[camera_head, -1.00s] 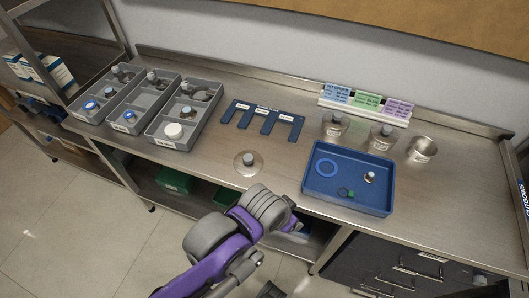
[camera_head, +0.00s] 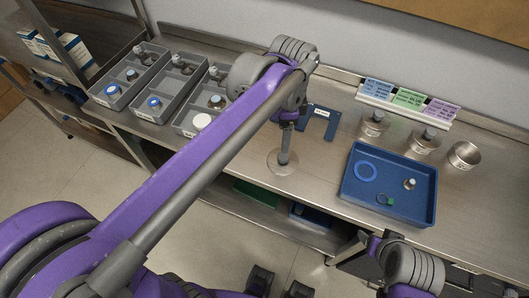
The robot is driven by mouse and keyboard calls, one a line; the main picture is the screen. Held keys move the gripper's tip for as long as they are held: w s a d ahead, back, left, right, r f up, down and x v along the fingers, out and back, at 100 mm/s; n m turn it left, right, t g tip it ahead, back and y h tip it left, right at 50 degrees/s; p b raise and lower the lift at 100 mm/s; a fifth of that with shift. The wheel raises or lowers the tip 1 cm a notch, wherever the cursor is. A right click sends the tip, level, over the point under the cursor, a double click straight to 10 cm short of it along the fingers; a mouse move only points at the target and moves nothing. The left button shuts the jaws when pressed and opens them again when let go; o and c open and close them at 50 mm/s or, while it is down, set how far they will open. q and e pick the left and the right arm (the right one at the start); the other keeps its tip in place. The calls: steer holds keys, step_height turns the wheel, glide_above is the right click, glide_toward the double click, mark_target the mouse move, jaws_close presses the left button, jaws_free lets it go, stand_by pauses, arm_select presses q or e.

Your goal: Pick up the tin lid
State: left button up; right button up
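The tin lid (camera_head: 276,168) is a round metal disc lying flat near the front edge of the steel bench, left of the blue tray. A knob showed at its middle earlier; my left gripper now covers it. My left arm reaches across from the lower left, and the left gripper (camera_head: 284,157) points straight down at the lid's middle. Its fingers look like one narrow dark shape, so I cannot tell whether they are closed on the knob. The lid appears to rest on the bench. My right gripper cannot be made out.
The blue tray (camera_head: 388,214) holds a blue ring and small parts. Behind it stand two knobbed tins (camera_head: 374,125) (camera_head: 423,142) and an open tin (camera_head: 464,156). Grey compartment bins (camera_head: 137,98) stand left. My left arm partly hides the blue slotted plate (camera_head: 320,120).

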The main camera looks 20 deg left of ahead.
arm_select(q)
glide_above(282, 156)
step_height(282, 156, down, 4)
steer(key=shift+s+f, duration=0.15)
steer(key=shift+f, duration=0.1)
steer(key=shift+f+b, duration=0.35)
steer(key=shift+f, duration=2.75)
steer(key=shift+c, duration=0.2)
jaws_close()
